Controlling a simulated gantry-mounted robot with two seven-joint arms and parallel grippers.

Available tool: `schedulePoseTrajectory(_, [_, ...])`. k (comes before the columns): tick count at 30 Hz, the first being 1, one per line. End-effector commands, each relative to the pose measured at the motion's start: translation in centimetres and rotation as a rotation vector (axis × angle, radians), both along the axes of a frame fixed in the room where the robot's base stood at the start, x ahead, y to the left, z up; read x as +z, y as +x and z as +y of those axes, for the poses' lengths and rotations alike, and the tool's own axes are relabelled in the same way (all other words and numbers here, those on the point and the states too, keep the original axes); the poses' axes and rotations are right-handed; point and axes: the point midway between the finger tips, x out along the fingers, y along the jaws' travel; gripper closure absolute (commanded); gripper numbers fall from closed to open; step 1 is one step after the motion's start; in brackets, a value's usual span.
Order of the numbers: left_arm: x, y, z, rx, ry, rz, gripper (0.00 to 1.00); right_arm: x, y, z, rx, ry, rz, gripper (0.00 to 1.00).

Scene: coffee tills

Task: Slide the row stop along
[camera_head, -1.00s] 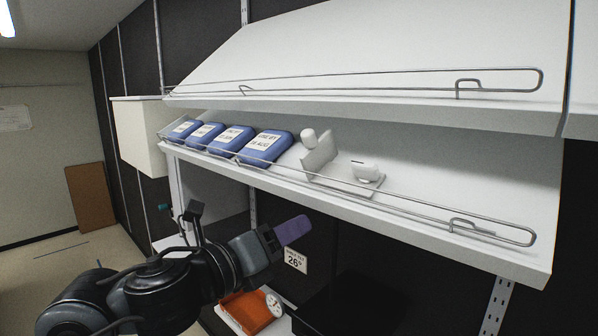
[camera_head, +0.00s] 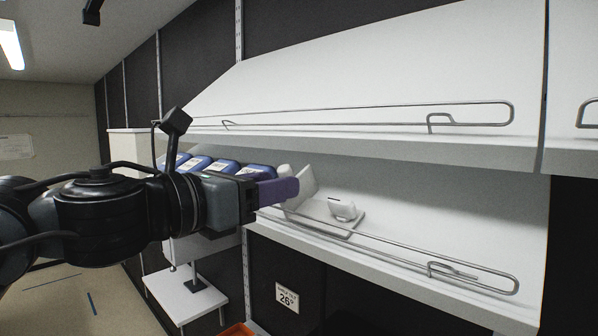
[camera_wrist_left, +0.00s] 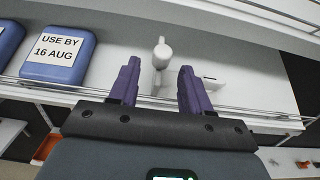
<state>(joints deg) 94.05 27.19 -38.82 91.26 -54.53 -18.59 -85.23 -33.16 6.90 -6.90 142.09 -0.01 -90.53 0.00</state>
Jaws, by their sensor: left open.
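The white row stop, with an upright plate (camera_head: 306,183) and a flat base (camera_head: 322,213), stands on the lower shelf to the right of a row of blue tubs (camera_head: 256,171). A rounded white knob also shows on it in the left wrist view (camera_wrist_left: 161,54). My left gripper (camera_head: 287,190) is open and empty, its purple fingers above the shelf's front rail and partly in front of the row stop. In the left wrist view its fingers (camera_wrist_left: 160,72) stand apart, with the knob seen in the gap; whether they touch it cannot be told. My right gripper is out of view.
A wire rail (camera_head: 400,255) runs along the lower shelf's front edge. The upper shelf (camera_head: 380,80) hangs above with its own rail. The lower shelf is bare to the right of the row stop. A tub in the wrist view (camera_wrist_left: 66,62) reads "USE BY 16 AUG".

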Motion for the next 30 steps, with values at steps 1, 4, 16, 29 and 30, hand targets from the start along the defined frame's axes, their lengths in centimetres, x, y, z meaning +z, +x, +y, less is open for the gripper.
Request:
schedulePoseTrajectory(1, [0.3,0.6,-0.7,-0.002,-0.001,0.005,0.52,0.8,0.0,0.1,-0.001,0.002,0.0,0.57])
schedulePoseTrajectory(4, [0.2,1.8,-1.8,-0.001,-0.001,0.006,0.52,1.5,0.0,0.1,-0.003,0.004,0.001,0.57])
schedulePoseTrajectory(16, [0.0,4.3,-4.3,0.0,-0.002,0.002,0.52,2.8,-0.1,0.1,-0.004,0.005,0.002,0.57])
schedulePoseTrajectory(29, [-0.1,4.4,-4.4,0.001,-0.001,0.001,0.7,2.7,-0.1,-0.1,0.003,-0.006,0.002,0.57])
schedulePoseTrajectory(30, [-0.1,4.4,-4.4,0.001,-0.001,0.001,0.77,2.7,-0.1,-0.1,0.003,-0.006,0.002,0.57])
